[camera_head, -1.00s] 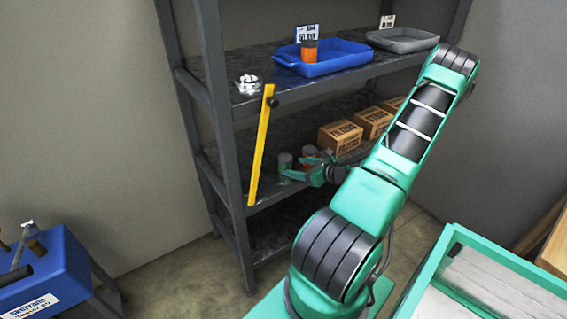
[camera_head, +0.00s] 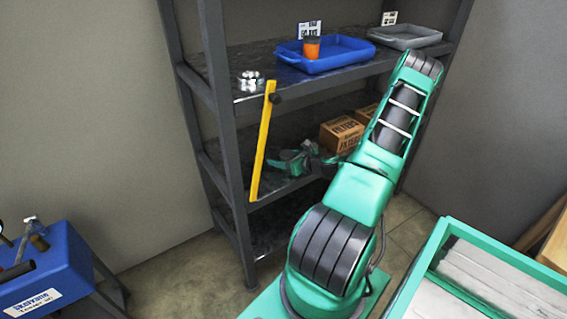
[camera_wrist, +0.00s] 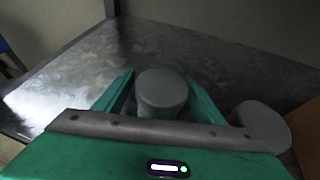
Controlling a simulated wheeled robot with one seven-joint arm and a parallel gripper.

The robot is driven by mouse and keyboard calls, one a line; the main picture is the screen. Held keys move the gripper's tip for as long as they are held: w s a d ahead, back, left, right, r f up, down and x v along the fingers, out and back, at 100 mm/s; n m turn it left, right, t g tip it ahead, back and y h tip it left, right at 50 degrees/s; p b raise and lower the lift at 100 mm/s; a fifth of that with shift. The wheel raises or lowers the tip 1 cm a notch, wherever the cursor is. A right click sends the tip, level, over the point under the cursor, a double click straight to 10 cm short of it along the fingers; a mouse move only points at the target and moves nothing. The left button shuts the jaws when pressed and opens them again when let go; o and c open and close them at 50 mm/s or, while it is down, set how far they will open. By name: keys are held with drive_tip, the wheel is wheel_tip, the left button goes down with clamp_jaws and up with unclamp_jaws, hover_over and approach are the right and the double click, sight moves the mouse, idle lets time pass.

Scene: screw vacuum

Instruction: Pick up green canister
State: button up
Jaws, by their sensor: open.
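The green canister (camera_wrist: 158,113) stands upright on the middle shelf in the wrist view. Its grey lid (camera_wrist: 161,87) faces up, with a little green body below. My gripper (camera_wrist: 161,88) is open, with one green finger on each side of the canister. I cannot tell whether the fingers touch it. In the head view my gripper (camera_head: 287,161) reaches over the middle shelf, and the canister is hidden behind it.
A second grey-lidded canister (camera_wrist: 262,124) stands right of my gripper. Cardboard boxes (camera_head: 341,134) stand farther right on the shelf. A yellow bar (camera_head: 263,140) hangs at the shelf front. Above are a blue tray (camera_head: 335,64) and an orange canister (camera_head: 311,48).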

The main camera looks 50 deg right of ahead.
drive_tip(key=shift+w+f, duration=0.2)
drive_tip(key=shift+w, duration=0.35)
drive_tip(key=shift+c, duration=0.6)
drive_tip(key=c, duration=1)
